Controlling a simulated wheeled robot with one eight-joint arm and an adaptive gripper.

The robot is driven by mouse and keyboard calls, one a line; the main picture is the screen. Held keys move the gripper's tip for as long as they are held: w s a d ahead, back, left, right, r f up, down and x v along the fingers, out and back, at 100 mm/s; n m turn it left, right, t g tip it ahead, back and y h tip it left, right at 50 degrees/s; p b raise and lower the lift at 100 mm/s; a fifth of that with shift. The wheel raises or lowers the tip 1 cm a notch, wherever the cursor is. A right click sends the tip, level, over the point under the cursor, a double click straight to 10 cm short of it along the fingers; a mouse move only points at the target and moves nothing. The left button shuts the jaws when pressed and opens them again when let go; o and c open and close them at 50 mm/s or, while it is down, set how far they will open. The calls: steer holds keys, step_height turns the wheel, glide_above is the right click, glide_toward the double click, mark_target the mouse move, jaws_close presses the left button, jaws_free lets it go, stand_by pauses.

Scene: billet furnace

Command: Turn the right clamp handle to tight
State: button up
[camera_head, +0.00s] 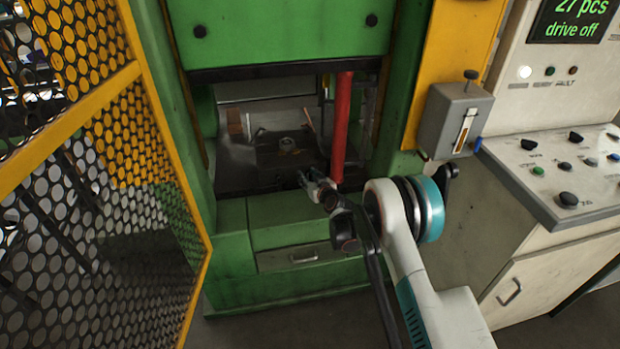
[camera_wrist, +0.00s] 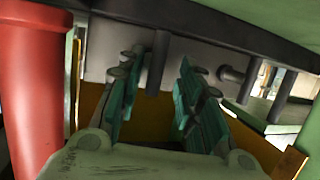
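My gripper (camera_wrist: 155,100) is open, with its two teal-padded fingers apart. In the wrist view a dark rod (camera_wrist: 157,65) lies between and just beyond the fingertips, clear of both pads; it looks like a clamp handle. A second dark knobbed rod (camera_wrist: 232,73) is to the right of the fingers. In the head view my gripper (camera_head: 308,182) is at the front of the press opening, left of the red cylinder. Small dark upright parts stand on the press bed, one at right (camera_head: 309,120); which is the right clamp handle is not clear at this size.
A red upright cylinder (camera_head: 342,128) stands close to the right of my gripper; it also fills the left of the wrist view (camera_wrist: 32,80). The green press frame (camera_head: 285,35) encloses the opening. A yellow mesh guard (camera_head: 160,110) is at left, a control console (camera_head: 560,190) at right.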

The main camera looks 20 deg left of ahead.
steer(key=shift+w+d, duration=0.15)
steer(key=shift+d, duration=0.05)
steer(key=shift+d, duration=0.1)
steer(key=v, duration=1.1)
steer(key=shift+s, duration=0.45)
steer(key=shift+d+r, duration=0.2)
